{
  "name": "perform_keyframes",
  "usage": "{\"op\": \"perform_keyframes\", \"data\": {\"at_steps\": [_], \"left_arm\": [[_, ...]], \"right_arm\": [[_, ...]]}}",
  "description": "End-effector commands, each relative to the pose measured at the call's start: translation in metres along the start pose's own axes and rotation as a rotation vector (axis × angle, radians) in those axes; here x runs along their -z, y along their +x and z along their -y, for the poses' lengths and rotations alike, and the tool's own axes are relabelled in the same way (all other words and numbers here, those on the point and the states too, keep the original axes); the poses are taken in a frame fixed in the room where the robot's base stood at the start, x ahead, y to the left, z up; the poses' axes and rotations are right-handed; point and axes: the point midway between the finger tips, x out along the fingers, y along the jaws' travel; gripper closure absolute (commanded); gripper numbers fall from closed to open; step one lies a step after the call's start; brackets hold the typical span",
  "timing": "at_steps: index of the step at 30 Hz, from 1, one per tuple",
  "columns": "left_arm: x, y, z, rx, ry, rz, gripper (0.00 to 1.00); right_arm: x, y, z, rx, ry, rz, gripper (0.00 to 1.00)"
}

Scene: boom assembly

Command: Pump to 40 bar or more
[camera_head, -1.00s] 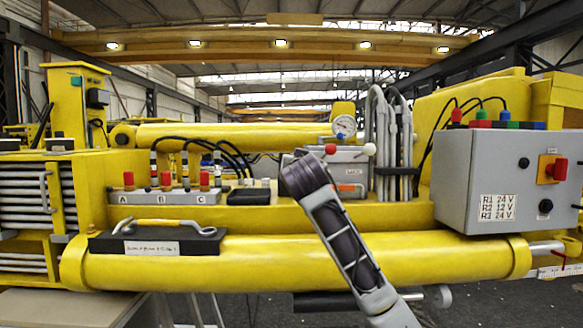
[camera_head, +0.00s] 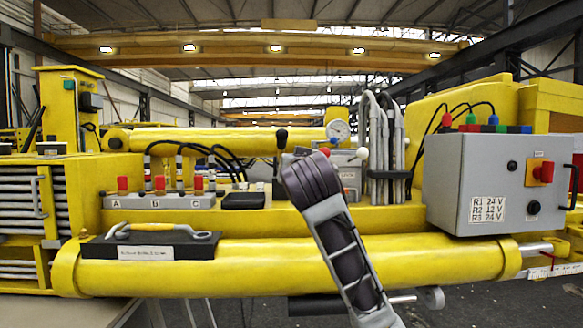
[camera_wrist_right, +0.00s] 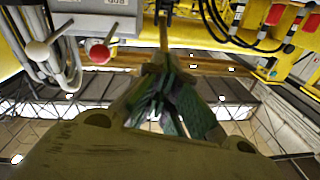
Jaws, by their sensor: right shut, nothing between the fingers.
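The round pressure gauge (camera_head: 339,131) stands above the grey pump unit (camera_head: 349,172); its reading is too small to tell. A black-topped upright lever (camera_head: 281,138) shows just left of my right arm. A red ball knob (camera_head: 325,152) and a white ball knob (camera_head: 363,153) sit at the pump. In the right wrist view, the red knob (camera_wrist_right: 99,54) and white knob (camera_wrist_right: 37,51) are at upper left. My left gripper is out of view.
A grey control box (camera_head: 498,182) with a red switch stands at right. A valve block (camera_head: 158,201) marked A, B, C is at left. Grey hoses (camera_head: 379,140) rise beside the pump. A yellow cylinder (camera_head: 230,268) runs along the front.

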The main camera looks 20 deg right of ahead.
Motion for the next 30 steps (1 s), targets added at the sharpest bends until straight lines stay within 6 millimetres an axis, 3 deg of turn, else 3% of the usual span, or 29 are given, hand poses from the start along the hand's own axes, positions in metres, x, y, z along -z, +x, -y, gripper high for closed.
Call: {"op": "perform_keyframes", "data": {"at_steps": [7,19,30], "left_arm": [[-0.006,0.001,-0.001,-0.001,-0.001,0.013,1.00],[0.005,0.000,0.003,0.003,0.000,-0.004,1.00],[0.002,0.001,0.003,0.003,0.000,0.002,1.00]], "right_arm": [[0.001,-0.013,0.000,-0.001,-0.001,-0.001,1.00],[0.001,-0.014,0.000,-0.001,0.000,-0.001,1.00],[0.001,-0.014,0.000,-0.001,0.000,-0.001,1.00]]}}
